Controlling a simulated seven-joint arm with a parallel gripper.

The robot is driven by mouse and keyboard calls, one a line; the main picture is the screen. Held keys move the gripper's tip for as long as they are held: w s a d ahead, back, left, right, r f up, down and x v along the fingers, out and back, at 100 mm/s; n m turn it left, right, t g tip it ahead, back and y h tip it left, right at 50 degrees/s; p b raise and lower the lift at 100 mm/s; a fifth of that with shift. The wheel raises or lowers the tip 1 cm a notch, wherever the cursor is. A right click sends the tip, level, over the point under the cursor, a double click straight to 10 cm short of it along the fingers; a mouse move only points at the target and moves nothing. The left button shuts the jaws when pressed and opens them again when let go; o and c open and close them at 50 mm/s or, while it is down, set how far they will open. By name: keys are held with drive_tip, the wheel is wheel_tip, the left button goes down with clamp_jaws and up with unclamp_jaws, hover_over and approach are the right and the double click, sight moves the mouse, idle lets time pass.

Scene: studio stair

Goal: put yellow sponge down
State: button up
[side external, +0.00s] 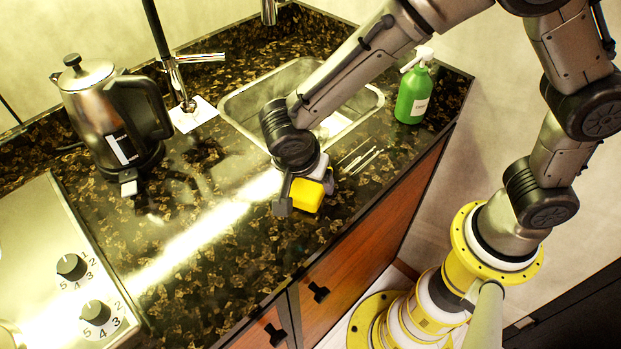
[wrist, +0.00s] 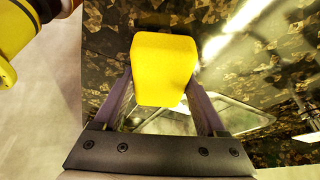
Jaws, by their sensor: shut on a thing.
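The yellow sponge (side external: 307,195) is a small block near the front edge of the dark speckled counter (side external: 215,240), in front of the sink. In the wrist view the sponge (wrist: 163,69) sits between the two fingers of my gripper (wrist: 160,95). My gripper (side external: 306,193) is shut on the sponge and points down at the counter. I cannot tell whether the sponge touches the counter or is just above it.
A sink (side external: 236,104) lies behind my gripper. A stove with knobs (side external: 50,225) is at the lower left. Thin light sticks (side external: 358,160) lie beside the sink. The counter left of the gripper is clear.

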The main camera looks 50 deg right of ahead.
drive_tip(key=shift+f, duration=0.3)
drive_tip(key=shift+s+f, duration=0.1)
drive_tip(key=shift+f, duration=0.25)
drive_tip(key=o, duration=1.1)
drive_tip(key=shift+s+d+f, duration=0.1)
drive_tip(key=shift+f, duration=0.05)
drive_tip(key=shift+o, duration=0.2)
drive_tip(key=shift+r, duration=0.5)
drive_tip(key=v, duration=1.2)
drive_tip(key=shift+w+r, duration=0.2)
drive_tip(key=shift+r, duration=0.15)
drive_tip(key=s+d+r+n+t+y, duration=0.2)
drive_tip(key=s+d+n, duration=0.4)
drive_tip(key=d, duration=0.4)
drive_tip(key=s+d+r+n+t+y, duration=0.1)
drive_tip(key=s+d+r+n+y, duration=0.1)
drive_tip(key=s+d+n, duration=0.5)
drive_tip(key=d+r, duration=0.1)
drive_tip(key=d, duration=0.3)
drive_tip(key=shift+s+d+r+t, duration=0.3)
drive_tip(key=shift+s+t, duration=0.05)
drive_tip(key=shift+t, duration=0.05)
